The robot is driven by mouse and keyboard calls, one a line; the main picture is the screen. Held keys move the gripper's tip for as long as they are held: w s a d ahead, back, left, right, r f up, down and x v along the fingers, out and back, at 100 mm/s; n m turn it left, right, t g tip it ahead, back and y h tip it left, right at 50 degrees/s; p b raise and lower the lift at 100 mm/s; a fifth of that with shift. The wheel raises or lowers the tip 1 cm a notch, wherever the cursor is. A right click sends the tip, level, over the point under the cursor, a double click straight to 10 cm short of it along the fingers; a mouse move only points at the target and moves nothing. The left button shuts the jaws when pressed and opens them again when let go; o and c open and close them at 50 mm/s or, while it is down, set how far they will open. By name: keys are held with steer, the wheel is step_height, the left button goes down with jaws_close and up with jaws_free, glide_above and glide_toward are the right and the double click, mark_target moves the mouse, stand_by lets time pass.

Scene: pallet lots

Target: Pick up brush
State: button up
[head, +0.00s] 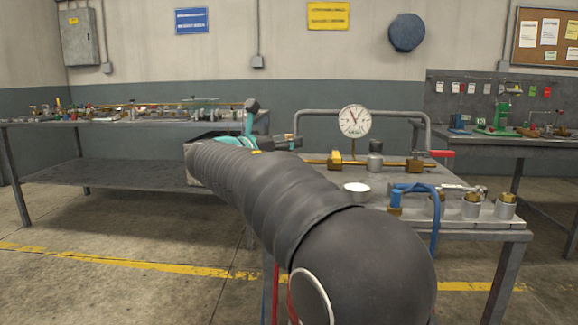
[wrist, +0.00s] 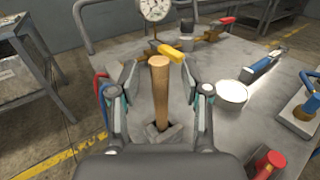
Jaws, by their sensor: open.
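In the wrist view an upright round wooden handle (wrist: 159,90), which looks like the brush's, rises from a dark grey base (wrist: 158,134) on the metal table. Whether bristles are there cannot be told. My gripper (wrist: 160,66) is open, with one finger on each side of the handle and a visible gap on both sides. In the head view my gripper (head: 268,126) shows beyond my arm at the table's left end.
Another long bench (head: 100,170) stands at the left.

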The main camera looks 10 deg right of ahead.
steer(key=shift+w+d, duration=0.45)
steer(key=shift+d, duration=0.15)
jaws_close()
steer(key=shift+r, duration=0.1)
